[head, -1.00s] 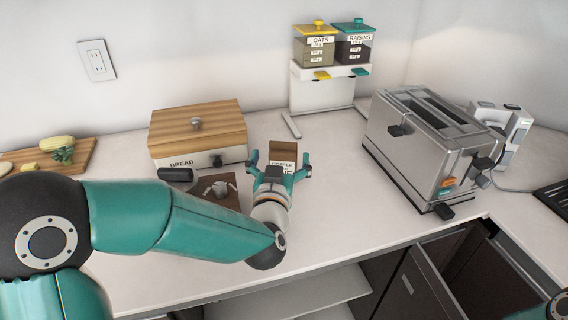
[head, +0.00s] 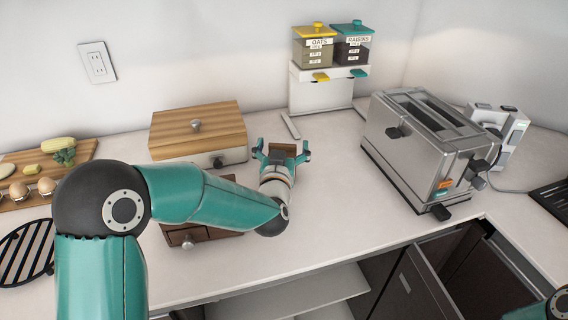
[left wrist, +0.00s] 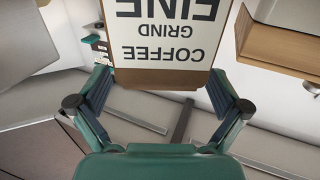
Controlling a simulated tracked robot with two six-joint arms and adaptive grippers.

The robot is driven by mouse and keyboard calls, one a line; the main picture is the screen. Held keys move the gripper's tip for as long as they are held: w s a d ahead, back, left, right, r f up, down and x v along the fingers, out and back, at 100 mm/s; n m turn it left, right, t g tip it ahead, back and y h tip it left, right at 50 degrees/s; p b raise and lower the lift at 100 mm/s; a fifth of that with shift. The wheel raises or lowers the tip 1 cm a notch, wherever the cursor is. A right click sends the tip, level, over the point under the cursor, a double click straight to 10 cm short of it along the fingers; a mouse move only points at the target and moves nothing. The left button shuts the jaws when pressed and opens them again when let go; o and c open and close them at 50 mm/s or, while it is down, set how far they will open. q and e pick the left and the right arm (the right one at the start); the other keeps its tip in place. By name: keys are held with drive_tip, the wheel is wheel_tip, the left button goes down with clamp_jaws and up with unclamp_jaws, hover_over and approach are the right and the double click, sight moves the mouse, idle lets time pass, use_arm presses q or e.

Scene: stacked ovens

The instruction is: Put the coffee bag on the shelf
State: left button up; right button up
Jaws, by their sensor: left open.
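The coffee bag (head: 283,148) is brown and stands on the counter right of the bread box; my gripper covers its lower part in the head view. In the left wrist view the coffee bag (left wrist: 165,75) shows a white label, upside down, reading coffee and grind. My left gripper (head: 282,152) is open, with one finger on each side of the bag. In the left wrist view the fingers flank the bag's edge, and I cannot tell whether they touch it. A pale shelf (head: 300,300) shows below the counter's front edge.
The bread box (head: 198,133) stands left of the bag, with a dark wooden drawer box (head: 190,236) in front, partly behind my arm. The toaster (head: 425,150) stands at right. The oats and raisins dispenser (head: 320,92) is behind. Bare counter (head: 345,190) lies between bag and toaster.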

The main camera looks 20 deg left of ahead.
use_arm(q)
drive_tip(key=c, duration=1.8)
drive_tip(key=shift+c, duration=0.4)
